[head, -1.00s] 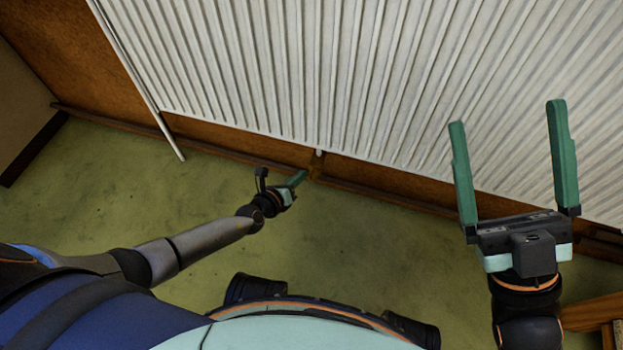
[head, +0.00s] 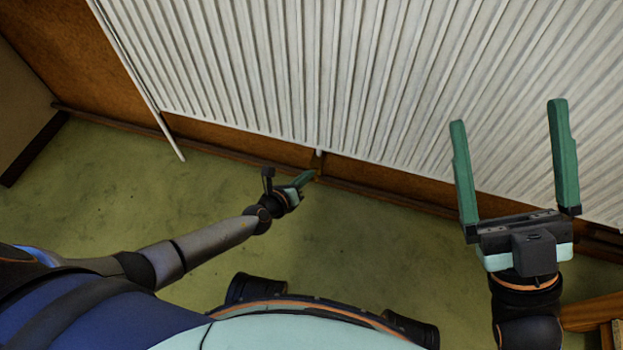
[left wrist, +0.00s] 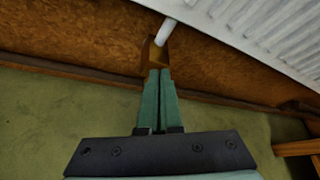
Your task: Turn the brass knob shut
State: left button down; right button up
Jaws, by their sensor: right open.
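The brass knob (left wrist: 154,56) sits at the foot of a white pipe under the radiator in the left wrist view. In the head view a brownish patch there (head: 315,160) is small and partly behind my fingertips. My left gripper (left wrist: 160,72) has its green fingers side by side with only a thin gap, pointing at the knob. Their tips overlap the knob's lower part; I cannot tell whether they touch it. In the head view the left gripper (head: 310,175) is low by the skirting. My right gripper (head: 508,112) is open and empty, in front of the radiator at the right.
The white ribbed radiator (head: 330,70) fills the wall above. A white pipe (head: 170,135) runs down at the left. A skirting board (head: 400,200) runs along the brown wall. A wooden piece (head: 590,312) stands at lower right. The green floor (head: 120,190) is clear at the left.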

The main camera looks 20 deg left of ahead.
pick_arm(q)
jog(key=shift+d, duration=0.25)
dwell(0.3)
jog(key=shift+r, duration=0.1)
jog(key=shift+a+r+p, duration=0.1)
jog(key=shift+r+p, duration=0.15)
jog(key=shift+p, duration=0.05)
jog(key=s, duration=0.6)
jog(key=shift+a+p, duration=0.2)
jog(key=shift+p, duration=0.1)
